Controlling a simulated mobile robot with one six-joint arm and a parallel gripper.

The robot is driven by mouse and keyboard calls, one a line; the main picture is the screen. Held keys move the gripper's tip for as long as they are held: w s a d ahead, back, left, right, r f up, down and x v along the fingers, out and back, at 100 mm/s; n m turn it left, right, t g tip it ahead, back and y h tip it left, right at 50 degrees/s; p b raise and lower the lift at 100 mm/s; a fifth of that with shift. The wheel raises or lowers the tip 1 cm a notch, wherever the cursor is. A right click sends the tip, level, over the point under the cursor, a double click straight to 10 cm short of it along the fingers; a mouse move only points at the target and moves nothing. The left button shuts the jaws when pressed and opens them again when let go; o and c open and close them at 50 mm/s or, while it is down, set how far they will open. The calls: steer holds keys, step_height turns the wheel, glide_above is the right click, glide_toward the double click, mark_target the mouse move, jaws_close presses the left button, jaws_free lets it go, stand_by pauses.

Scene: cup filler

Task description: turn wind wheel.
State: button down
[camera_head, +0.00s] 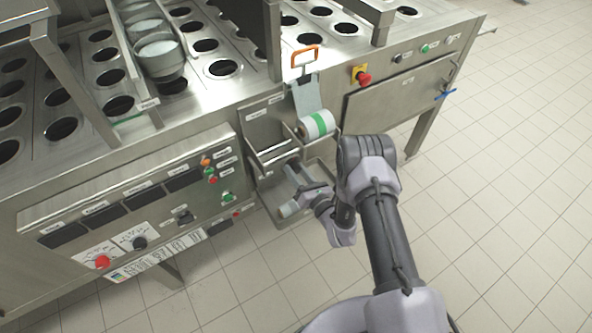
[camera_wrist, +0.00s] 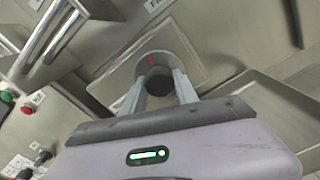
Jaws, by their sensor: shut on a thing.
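The wind wheel shows in the wrist view as a pale round disc (camera_wrist: 152,60) with a red mark and a dark hub, in front of a steel plate. My gripper's two fingers (camera_wrist: 158,88) reach to the wheel from either side and are shut on it. In the head view my gripper (camera_head: 302,198) is low at the machine's front, below the film roll, at a pale roller-like end (camera_head: 287,210) that looks like the wheel. The fingers and arm hide part of it there.
A white roll with a green band (camera_head: 317,124) sits above my gripper, with film running up to an orange handle (camera_head: 304,56). Steel bars (camera_head: 275,155) lie close to the left. A control panel (camera_head: 135,215) is further left. Open tiled floor lies to the right.

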steer(key=m, duration=0.5)
steer(key=shift+m+p, duration=0.3)
steer(key=shift+p, duration=0.1)
steer(key=m, duration=0.4)
steer(key=shift+r+p, duration=0.1)
steer(key=shift+p, duration=0.25)
steer(key=m+p, duration=0.1)
steer(key=m, duration=0.5)
steer(key=m+p, duration=0.1)
steer(key=m, duration=0.4)
steer(key=shift+r, duration=0.1)
steer(key=m+p, duration=0.1)
steer(key=m, duration=0.4)
steer(key=shift+m+p, duration=0.3)
steer(key=shift+m, duration=0.1)
steer(key=m+p, duration=0.1)
steer(key=m, duration=0.3)
steer(key=shift+m, duration=0.3)
steer(key=m+p, duration=0.1)
steer(key=m, duration=0.3)
steer(key=shift+d, duration=0.1)
steer(key=m+p, duration=0.1)
steer(key=m, duration=0.4)
steer(key=shift+p, duration=0.3)
steer(key=shift+m, duration=0.3)
